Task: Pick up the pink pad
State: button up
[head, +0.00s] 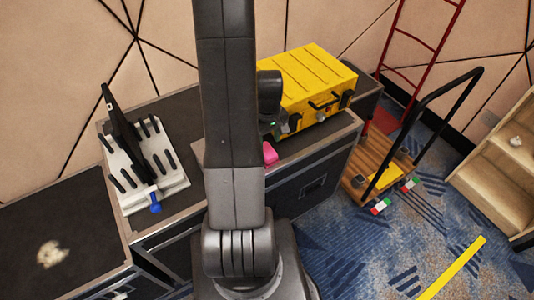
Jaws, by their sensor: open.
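The pink pad (270,154) lies on the dark top of the equipment case (310,145). Only a small part of it shows to the right of my arm, which hides the rest. My gripper (281,132) is a little above and beyond the pad in the picture, in front of the yellow case. It is partly hidden behind my arm. It is open, and I see nothing held in it. I cannot tell its exact height over the pad.
A yellow case (310,75) stands close behind my gripper. A white rack with black posts (150,175) and a blue knob (155,207) stands to the left. A wooden cart (372,165) and shelves (500,160) are at right, with carpet between.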

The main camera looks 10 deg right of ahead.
aim_at(268, 151)
jog(key=shift+f, duration=2.8)
jog(key=c, duration=0.6)
